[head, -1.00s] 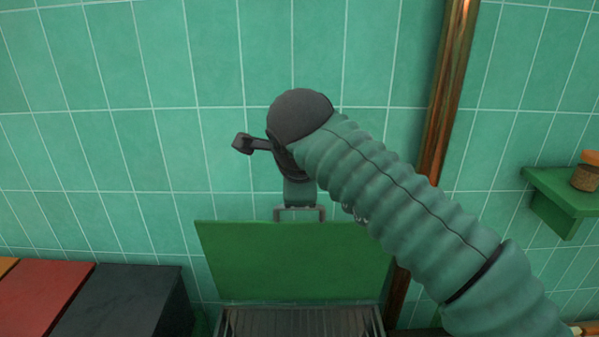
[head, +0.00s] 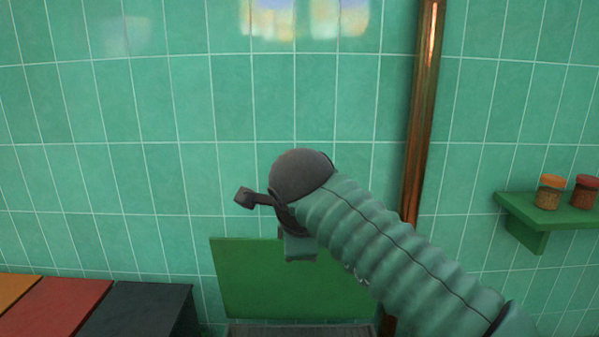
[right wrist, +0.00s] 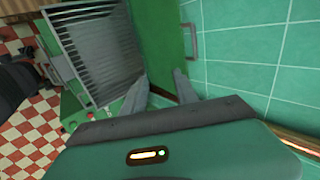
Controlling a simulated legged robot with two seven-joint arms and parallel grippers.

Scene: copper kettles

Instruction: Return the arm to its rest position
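My right arm (head: 385,245) comes in from the lower right in the head view, with a ribbed teal sleeve and a dark rounded joint. Its wrist end overlaps the top edge of an upright green panel (head: 245,285), and its fingers are hidden there. In the right wrist view my right gripper (right wrist: 161,77) shows two grey fingers spread apart with nothing between them. The green panel (right wrist: 160,35) and its grey handle (right wrist: 190,42) lie beyond the fingertips. My left gripper is not in view.
A slatted grill (right wrist: 95,45) sits in front of the panel. Coloured counter blocks, the nearest one black (head: 140,308), stand at left. A copper pipe (head: 422,110) runs up the tiled wall. A green shelf (head: 525,215) holds jars at right. A red-and-white checked floor (right wrist: 30,130) lies below.

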